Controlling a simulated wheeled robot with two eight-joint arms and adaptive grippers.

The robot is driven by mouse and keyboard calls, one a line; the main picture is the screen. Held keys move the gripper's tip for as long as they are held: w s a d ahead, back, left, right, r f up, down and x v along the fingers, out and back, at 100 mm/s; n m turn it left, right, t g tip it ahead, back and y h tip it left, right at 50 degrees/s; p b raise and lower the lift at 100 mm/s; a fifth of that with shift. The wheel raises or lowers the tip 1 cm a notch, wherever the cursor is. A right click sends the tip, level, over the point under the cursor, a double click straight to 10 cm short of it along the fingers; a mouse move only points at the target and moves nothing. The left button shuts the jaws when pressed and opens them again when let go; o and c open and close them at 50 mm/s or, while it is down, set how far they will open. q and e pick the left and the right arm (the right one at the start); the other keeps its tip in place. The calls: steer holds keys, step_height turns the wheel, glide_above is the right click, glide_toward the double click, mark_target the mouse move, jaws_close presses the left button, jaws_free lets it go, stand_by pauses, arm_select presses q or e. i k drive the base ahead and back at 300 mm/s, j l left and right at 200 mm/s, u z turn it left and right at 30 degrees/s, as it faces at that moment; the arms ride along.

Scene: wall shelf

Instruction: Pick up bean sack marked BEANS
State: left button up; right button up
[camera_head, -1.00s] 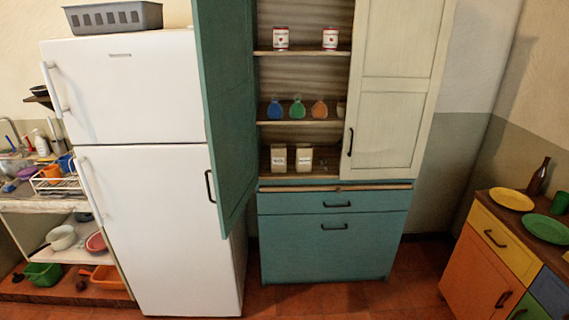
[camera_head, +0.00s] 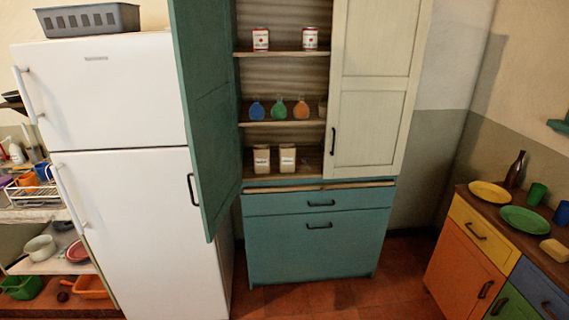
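Two small cream sacks stand side by side on the lowest shelf of the tall cupboard, a left sack (camera_head: 262,158) and a right sack (camera_head: 287,157). Both have dark print on the front, too small to read, so I cannot tell which says BEANS. The teal cupboard (camera_head: 316,238) has its left door (camera_head: 209,110) swung open and its cream right door (camera_head: 378,85) shut across the right half. Neither of my grippers shows in the head view.
Higher shelves hold several coloured flasks (camera_head: 279,109) and two red-and-white cans (camera_head: 261,39). A white fridge (camera_head: 130,220) stands left of the open door. A colourful sideboard (camera_head: 465,250) with plates is at right. Red tiled floor (camera_head: 330,297) is clear before the cupboard.

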mark_target(287, 152)
steer(key=i+l, duration=0.25)
steer(key=i, duration=0.25)
steer(key=i+l+z, duration=0.15)
steer(key=i+l, duration=0.15)
steer(key=i, duration=0.2)
steer(key=i+l, duration=0.2)
steer(key=i, duration=0.35)
steer(key=i+l+z, duration=0.1)
steer(key=i+l, duration=0.15)
steer(key=i, duration=0.25)
steer(key=i+l+z, duration=0.1)
steer(key=i, duration=0.45)
